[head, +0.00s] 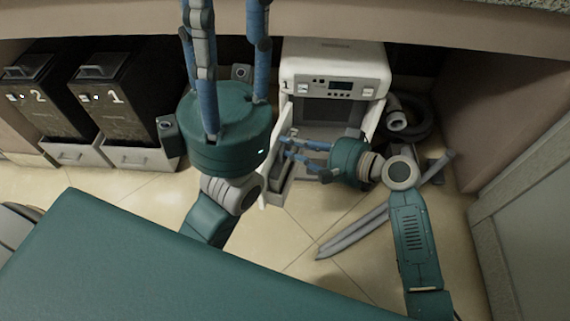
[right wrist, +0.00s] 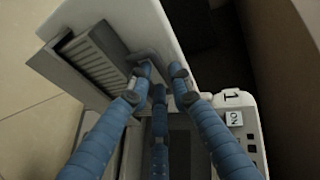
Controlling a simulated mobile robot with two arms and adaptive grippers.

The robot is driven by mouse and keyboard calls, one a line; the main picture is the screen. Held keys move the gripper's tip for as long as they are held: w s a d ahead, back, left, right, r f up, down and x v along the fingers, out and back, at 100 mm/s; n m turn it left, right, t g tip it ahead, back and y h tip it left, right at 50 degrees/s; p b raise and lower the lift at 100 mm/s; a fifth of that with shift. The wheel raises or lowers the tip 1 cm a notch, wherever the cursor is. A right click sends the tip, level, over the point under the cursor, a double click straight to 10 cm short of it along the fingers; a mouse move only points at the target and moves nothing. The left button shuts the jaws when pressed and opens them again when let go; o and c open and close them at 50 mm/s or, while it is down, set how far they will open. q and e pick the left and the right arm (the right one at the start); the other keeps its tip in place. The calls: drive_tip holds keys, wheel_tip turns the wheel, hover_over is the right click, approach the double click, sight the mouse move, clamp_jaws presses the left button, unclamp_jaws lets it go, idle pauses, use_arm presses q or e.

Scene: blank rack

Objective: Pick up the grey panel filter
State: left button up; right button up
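A grey ribbed panel (right wrist: 95,62), which looks like the panel filter, sits in a grey frame by the white open door of the white machine, at upper left in the right wrist view. A bent grey handle-like piece (right wrist: 146,57) stands beside it. My right gripper (right wrist: 158,76) has its blue fingertips close together at this piece; I cannot tell whether they grip it. In the head view my right gripper (head: 284,147) reaches left into the machine's front. My left gripper (head: 229,15) is raised near the camera, fingers apart and empty, with its tips out of frame.
The white machine (head: 336,60) stands under the counter. Two black units (head: 118,90) stand to the left. A dark coiled hose (head: 412,118) and grey tubes (head: 355,232) lie at the right. A green surface (head: 130,265) fills the lower left.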

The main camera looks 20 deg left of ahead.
drive_tip(key=shift+c, duration=0.6)
clamp_jaws()
drive_tip(key=shift+r, duration=0.1)
